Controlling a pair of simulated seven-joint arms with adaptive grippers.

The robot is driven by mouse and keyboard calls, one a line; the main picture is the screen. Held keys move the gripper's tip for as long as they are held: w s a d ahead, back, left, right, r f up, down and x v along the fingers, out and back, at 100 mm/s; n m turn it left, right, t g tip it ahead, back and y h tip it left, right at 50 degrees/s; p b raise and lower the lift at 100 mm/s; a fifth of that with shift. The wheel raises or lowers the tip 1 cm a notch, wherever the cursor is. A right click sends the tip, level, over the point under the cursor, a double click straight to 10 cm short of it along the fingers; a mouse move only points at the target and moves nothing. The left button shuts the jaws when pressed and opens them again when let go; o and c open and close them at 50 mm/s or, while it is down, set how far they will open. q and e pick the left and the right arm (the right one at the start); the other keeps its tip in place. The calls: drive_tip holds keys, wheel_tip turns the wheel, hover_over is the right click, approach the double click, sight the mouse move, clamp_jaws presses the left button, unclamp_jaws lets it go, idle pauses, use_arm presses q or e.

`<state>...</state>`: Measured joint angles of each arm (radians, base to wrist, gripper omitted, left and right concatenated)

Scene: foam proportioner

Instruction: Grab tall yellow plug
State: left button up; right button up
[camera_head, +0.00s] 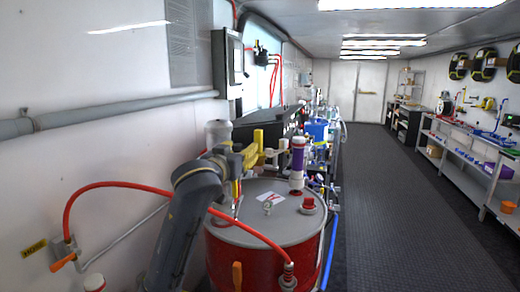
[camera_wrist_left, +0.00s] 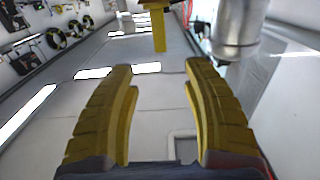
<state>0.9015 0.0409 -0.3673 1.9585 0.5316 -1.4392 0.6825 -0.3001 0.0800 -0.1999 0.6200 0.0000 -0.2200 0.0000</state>
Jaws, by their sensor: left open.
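The tall yellow plug (camera_wrist_left: 159,32) shows in the left wrist view as a narrow yellow bar with a wider piece at the picture's top edge. It lies just beyond the fingertips, between their lines and apart from both. In the head view a yellow upright piece (camera_head: 258,138) behind my wrist seems to be this plug; its lower part is hidden. My left gripper (camera_head: 243,169) is open and empty above the back left of the red drum, and its two yellow fingers also show in the left wrist view (camera_wrist_left: 159,66). My right gripper is not in view.
A red drum (camera_head: 262,258) with a grey lid stands below my left arm. A red hose (camera_head: 133,186) crosses in front. A silver cylinder (camera_wrist_left: 236,25) is close to the plug. A purple-and-white cylinder (camera_head: 297,163) stands on the drum's far side. The aisle floor (camera_head: 390,200) is clear.

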sight(257, 140)
use_arm(q)
drive_tip(key=x, duration=1)
drive_tip(key=shift+w+d+f, duration=0.1)
drive_tip(key=shift+w+d, duration=0.05)
drive_tip(key=shift+w, duration=0.2)
drive_tip(key=shift+f+x, duration=0.2)
drive_tip(key=shift+x, duration=2.35)
drive_tip(key=shift+o, duration=0.2)
clamp_jaws()
